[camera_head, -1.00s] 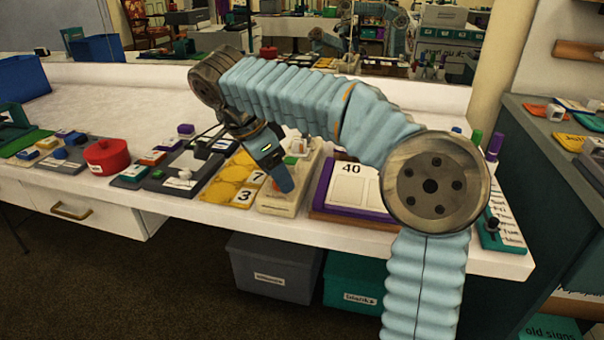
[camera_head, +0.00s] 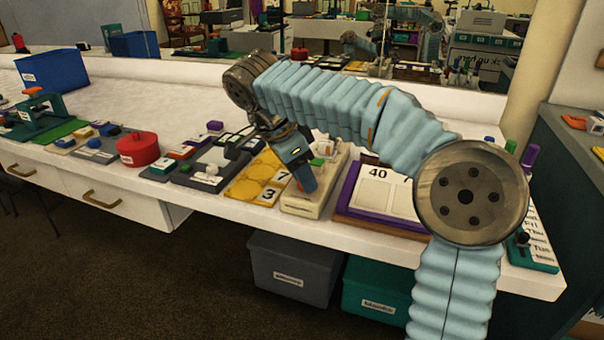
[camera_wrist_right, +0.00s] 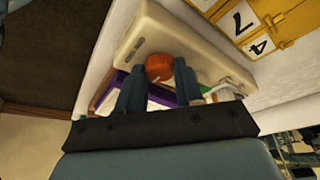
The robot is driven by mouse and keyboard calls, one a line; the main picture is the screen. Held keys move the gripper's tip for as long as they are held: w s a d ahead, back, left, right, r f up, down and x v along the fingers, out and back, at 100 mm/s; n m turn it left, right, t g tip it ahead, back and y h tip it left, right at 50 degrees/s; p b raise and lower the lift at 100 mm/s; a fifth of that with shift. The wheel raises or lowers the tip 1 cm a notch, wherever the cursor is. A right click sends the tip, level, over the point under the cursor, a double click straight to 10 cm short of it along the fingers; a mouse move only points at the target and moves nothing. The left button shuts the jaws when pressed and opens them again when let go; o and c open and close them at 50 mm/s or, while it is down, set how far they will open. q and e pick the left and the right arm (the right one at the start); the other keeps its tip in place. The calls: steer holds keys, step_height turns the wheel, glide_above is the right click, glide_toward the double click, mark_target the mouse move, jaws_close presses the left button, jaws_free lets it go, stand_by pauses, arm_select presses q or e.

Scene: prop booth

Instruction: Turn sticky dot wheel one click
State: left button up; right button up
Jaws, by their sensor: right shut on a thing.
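The dot wheel device is a long cream base (camera_head: 297,206) at the front edge of the table, below my right gripper in the head view. In the right wrist view the cream base (camera_wrist_right: 205,45) carries an orange round wheel or knob (camera_wrist_right: 159,67). My right gripper (camera_wrist_right: 157,82) has one finger on each side of this orange part and is shut on it. In the head view the right gripper (camera_head: 309,188) points down at the base and hides the orange part. A green piece (camera_head: 316,162) shows behind the fingers. My left gripper is not in view.
A yellow number board (camera_head: 243,190) lies just left of the base. A purple-edged calendar board (camera_head: 372,217) marked 40 lies to its right. A red round tin (camera_head: 137,150) and several small stamps stand farther left.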

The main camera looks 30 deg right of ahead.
steer(key=n+t, duration=0.1)
steer(key=n, duration=0.1)
steer(key=n+b, duration=0.1)
steer(key=n, duration=0.1)
steer(key=shift+s+n+t, duration=0.2)
steer(key=shift+n+t, duration=0.2)
steer(key=n, duration=0.2)
steer(key=n+t+y+b, duration=0.1)
steer(key=n, duration=0.1)
steer(key=shift+s+d+t, duration=0.15)
steer(key=shift+t, duration=0.15)
steer(key=n+y, duration=0.1)
steer(key=n, duration=0.3)
steer(key=shift+s+d+t+b, duration=0.1)
steer(key=shift+t+b, duration=0.2)
steer(key=shift+t, duration=0.1)
steer(key=shift+d+n+y, duration=0.2)
steer(key=shift+n+y, duration=0.9)
steer(key=shift+n, duration=1.2)
steer(key=shift+t, duration=0.3)
steer(key=o, duration=1)
steer(key=shift+o, duration=0.2)
